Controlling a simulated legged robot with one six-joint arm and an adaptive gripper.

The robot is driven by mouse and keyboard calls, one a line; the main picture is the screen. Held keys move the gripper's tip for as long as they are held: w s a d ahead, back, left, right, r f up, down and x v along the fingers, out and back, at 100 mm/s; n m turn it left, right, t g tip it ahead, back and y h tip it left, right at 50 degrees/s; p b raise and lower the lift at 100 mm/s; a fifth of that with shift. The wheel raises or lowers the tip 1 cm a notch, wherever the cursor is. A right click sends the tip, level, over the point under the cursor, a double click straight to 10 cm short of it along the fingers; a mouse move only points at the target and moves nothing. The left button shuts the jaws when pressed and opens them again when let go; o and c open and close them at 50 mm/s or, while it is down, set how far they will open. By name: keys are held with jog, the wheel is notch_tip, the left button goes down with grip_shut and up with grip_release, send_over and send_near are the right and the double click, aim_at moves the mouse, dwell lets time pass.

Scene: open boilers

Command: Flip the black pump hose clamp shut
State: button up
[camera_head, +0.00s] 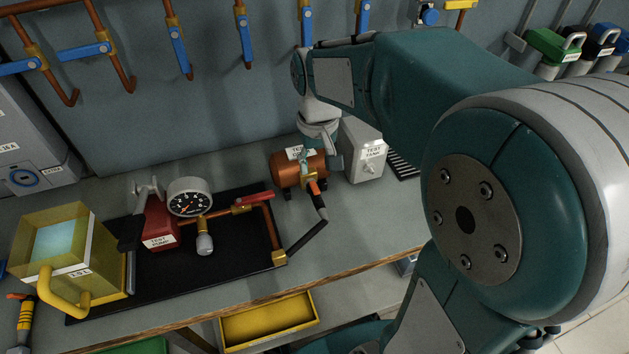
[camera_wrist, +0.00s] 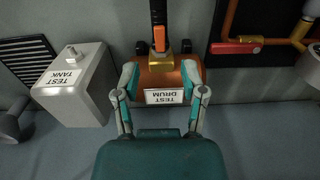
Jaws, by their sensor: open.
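The copper-orange test drum (camera_head: 286,170) lies on the bench, its label facing up. A brass fitting (camera_wrist: 158,62) on it carries a black hose end with an orange lever-like piece (camera_wrist: 159,38), which I take to be the clamp. In the head view this orange piece (camera_head: 314,187) sits at the drum's front, with the black hose (camera_head: 306,237) running down from it. I cannot tell whether it is shut. My gripper (camera_wrist: 159,70) is open above the drum, fingers apart on either side of its label, with nothing between them. My gripper (camera_head: 318,157) is partly hidden in the head view.
A white test tank (camera_head: 364,152) stands close right of the drum. A red test pump (camera_head: 160,222) with a gauge (camera_head: 188,197) and copper pipe sits on a black tray (camera_head: 222,258) to the left. A yellow box (camera_head: 62,255) is farther left. Bench behind the drum is clear.

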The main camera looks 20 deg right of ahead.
aim_at(316, 190)
notch_tip(316, 190, down, 7)
jog(key=shift+f, duration=0.2)
grip_shut()
